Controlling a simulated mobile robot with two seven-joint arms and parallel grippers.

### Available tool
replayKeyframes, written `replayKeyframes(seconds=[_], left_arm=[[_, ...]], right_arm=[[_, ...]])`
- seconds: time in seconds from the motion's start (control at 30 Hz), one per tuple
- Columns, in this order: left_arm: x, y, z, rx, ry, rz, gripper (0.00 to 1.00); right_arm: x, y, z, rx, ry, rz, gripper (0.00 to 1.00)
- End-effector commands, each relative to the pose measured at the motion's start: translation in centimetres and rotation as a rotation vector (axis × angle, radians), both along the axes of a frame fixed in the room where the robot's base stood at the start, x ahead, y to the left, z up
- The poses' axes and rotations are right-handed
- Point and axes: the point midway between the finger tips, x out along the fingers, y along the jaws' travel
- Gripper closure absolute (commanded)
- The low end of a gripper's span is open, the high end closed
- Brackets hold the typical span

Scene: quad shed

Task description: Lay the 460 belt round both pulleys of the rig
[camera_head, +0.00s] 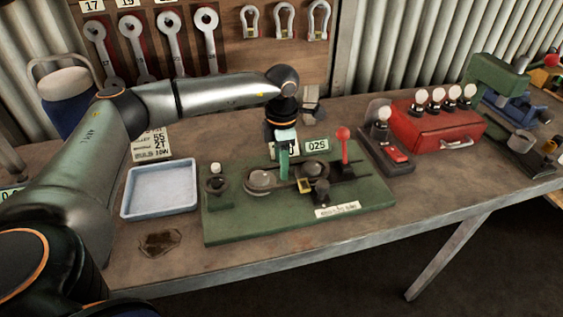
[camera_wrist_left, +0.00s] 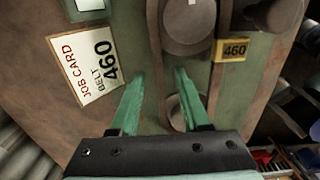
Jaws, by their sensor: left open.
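The rig is a green base plate (camera_head: 235,227) on the bench, with two round metal pulleys, one at left (camera_head: 262,181) and one at right (camera_head: 314,169). A dark band runs beside the pulleys. In the left wrist view, brown strands run along a pulley (camera_wrist_left: 188,25), and a yellow 460 tag (camera_wrist_left: 231,51) sits on the right one. I cannot tell whether the belt is round both pulleys. My left gripper (camera_head: 284,178) points down between the pulleys. Its green fingers (camera_wrist_left: 158,88) are apart, with nothing visibly gripped. My right gripper is out of view.
A red-knobbed lever (camera_head: 343,150) stands at the rig's back. An empty pale-blue tray (camera_head: 128,206) lies left of it. A switch box (camera_head: 388,158) and red case (camera_head: 425,135) stand right. A job card reading belt 460 (camera_wrist_left: 88,70) lies nearby. The bench front is mostly clear.

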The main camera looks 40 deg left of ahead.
Motion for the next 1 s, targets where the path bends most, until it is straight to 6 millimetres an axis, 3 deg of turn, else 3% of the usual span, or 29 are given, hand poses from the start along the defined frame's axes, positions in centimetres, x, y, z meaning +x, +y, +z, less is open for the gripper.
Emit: replayKeyframes(seconds=[0.23,0.7,1.0], left_arm=[[0.1,0.0,1.2,0.000,-0.004,0.001,0.54],[0.1,-0.1,10.5,-0.001,-0.003,-0.001,0.54],[0.0,0.0,12.5,0.000,0.000,0.000,0.54]], right_arm=[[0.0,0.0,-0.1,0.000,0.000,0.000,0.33],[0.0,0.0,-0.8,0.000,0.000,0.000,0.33],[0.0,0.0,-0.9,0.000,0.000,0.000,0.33]])
